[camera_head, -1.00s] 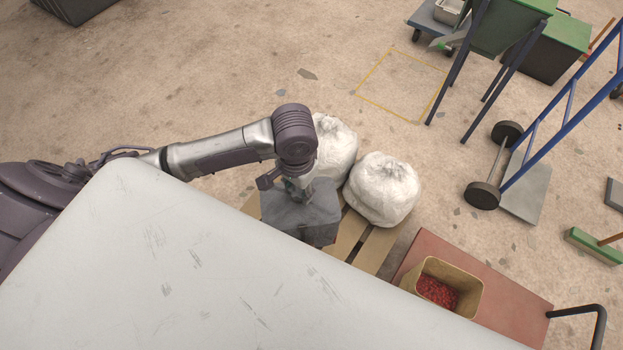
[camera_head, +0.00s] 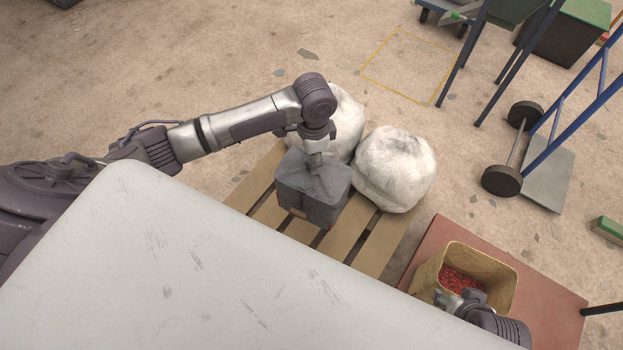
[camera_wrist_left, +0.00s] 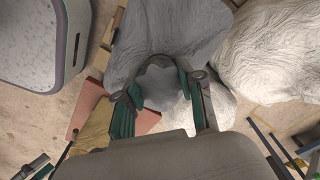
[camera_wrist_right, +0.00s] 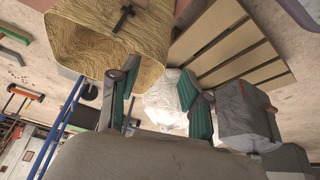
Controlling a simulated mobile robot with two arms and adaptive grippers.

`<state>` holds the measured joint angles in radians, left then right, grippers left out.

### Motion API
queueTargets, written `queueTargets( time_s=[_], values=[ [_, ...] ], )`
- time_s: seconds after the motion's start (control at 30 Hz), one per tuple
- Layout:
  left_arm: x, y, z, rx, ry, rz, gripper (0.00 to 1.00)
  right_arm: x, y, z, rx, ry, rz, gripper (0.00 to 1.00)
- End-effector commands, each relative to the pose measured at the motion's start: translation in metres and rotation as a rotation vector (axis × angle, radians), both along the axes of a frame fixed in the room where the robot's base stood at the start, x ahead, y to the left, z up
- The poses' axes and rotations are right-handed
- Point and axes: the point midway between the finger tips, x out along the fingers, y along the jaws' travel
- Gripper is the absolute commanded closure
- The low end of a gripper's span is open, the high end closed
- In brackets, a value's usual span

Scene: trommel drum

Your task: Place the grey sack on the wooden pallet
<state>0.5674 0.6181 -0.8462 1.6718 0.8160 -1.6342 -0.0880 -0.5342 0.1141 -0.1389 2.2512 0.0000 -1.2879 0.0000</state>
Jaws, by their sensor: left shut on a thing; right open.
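The grey sack (camera_head: 313,190) hangs from my left gripper (camera_head: 315,152), which is shut on its top. It is over the wooden pallet (camera_head: 362,240), next to two white sacks; I cannot tell whether its base touches the slats. In the left wrist view the fingers (camera_wrist_left: 162,92) close on the gathered neck of the grey sack (camera_wrist_left: 165,35). The right wrist view shows the grey sack (camera_wrist_right: 248,112) and the pallet slats (camera_wrist_right: 222,45). My right gripper (camera_head: 462,298) is open at the near rim of a yellow-brown container.
White sacks (camera_head: 395,172) (camera_head: 347,115) occupy the pallet's far side. The container (camera_head: 492,280) of red bits stands on a red platform (camera_head: 425,250) right of the pallet. A blue-framed trolley (camera_head: 545,165) stands farther right. My pale body top fills the foreground.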

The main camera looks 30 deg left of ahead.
Motion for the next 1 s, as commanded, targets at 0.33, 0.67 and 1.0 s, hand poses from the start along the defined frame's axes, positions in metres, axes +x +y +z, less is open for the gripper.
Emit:
queueTargets(
  time_s=[0.33, 0.67, 1.0],
  values=[
    [0.018, 0.003, -0.03, -0.002, -0.007, -0.106, 1.0, -0.009, -0.002, 0.036, 0.006, -0.051, -0.002, 0.53],
    [0.018, 0.003, -0.064, -0.003, -0.005, -0.111, 1.0, 0.044, 0.016, 0.06, 0.069, -0.339, 0.021, 0.53],
    [0.018, 0.003, -0.091, -0.002, -0.007, -0.111, 1.0, 0.084, 0.032, 0.097, 0.132, -0.618, 0.039, 0.53]
  ],
)
